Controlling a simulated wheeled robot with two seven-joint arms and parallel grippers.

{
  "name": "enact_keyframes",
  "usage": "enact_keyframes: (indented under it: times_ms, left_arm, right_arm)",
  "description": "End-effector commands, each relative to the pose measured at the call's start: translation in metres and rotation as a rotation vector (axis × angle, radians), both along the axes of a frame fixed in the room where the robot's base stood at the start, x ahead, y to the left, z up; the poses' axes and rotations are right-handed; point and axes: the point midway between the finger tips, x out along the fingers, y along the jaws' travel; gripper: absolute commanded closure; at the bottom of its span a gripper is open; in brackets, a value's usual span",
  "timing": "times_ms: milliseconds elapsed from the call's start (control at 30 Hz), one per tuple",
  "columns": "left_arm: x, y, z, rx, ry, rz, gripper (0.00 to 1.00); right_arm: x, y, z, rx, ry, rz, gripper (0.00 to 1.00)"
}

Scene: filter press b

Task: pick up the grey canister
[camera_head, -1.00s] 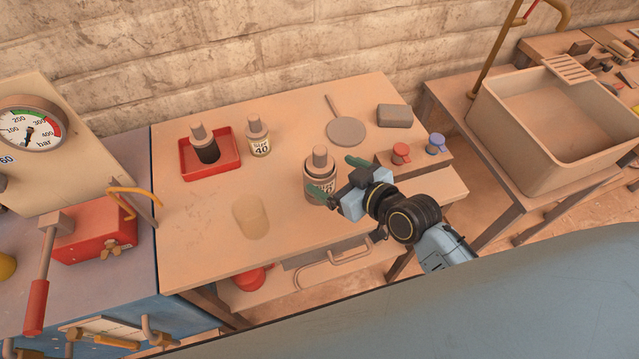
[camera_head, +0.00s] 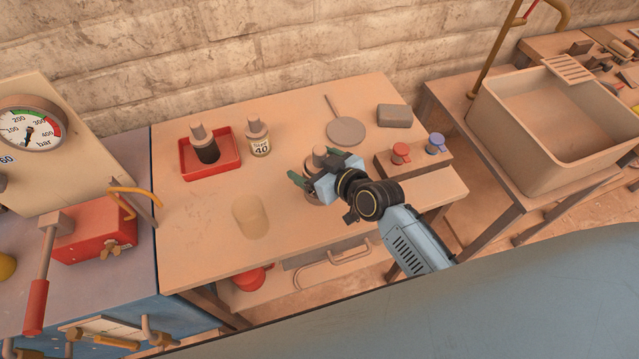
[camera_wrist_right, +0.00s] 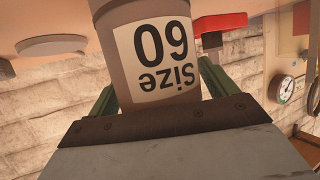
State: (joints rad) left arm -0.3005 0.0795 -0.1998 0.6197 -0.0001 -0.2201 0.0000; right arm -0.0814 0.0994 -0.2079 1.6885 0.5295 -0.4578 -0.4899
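The grey canister (camera_head: 319,153), with a knobbed top, stands upright on the table and is mostly hidden behind my right gripper in the head view. In the right wrist view the canister (camera_wrist_right: 112,22) fills the middle, its "Size 60" label upside down. My right gripper (camera_head: 314,167) has its green fingers spread, one on each side of the canister. In the wrist view the fingers (camera_wrist_right: 158,88) flank its body; small gaps or light contact cannot be told apart. My left gripper is not in view.
A red tray (camera_head: 183,172) holds a dark canister (camera_head: 207,150); a "Size 40" canister (camera_head: 258,138) stands beside it. A round grey paddle (camera_head: 346,131), a grey block (camera_head: 393,115) and a stand with red and blue knobs (camera_head: 428,160) are nearby. A translucent cylinder (camera_head: 250,217) is at front left.

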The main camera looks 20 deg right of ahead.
Motion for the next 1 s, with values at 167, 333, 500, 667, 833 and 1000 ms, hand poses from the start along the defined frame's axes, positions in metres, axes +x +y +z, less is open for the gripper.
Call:
enact_keyframes:
  times_ms: [167, 333, 500, 667, 833, 1000]
  left_arm:
    - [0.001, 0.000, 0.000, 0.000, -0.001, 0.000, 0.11]
    - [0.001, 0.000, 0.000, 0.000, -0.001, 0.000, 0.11]
    - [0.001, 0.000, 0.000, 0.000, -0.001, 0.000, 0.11]
    - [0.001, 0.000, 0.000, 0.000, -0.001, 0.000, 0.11]
    - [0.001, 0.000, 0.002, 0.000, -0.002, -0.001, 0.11]
    - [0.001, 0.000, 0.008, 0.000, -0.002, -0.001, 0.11]
  right_arm:
    - [0.000, 0.000, 0.000, 0.000, 0.000, 0.000, 0.40]
    - [0.000, 0.000, 0.000, 0.000, 0.001, 0.000, 0.62]
    - [0.000, 0.000, 0.000, 0.000, 0.001, 0.000, 0.84]
    - [0.000, 0.000, 0.001, 0.001, -0.003, -0.001, 0.86]
    - [0.001, 0.000, 0.009, 0.002, -0.004, 0.000, 0.86]
    - [0.001, 0.000, 0.039, 0.002, -0.008, -0.001, 0.86]
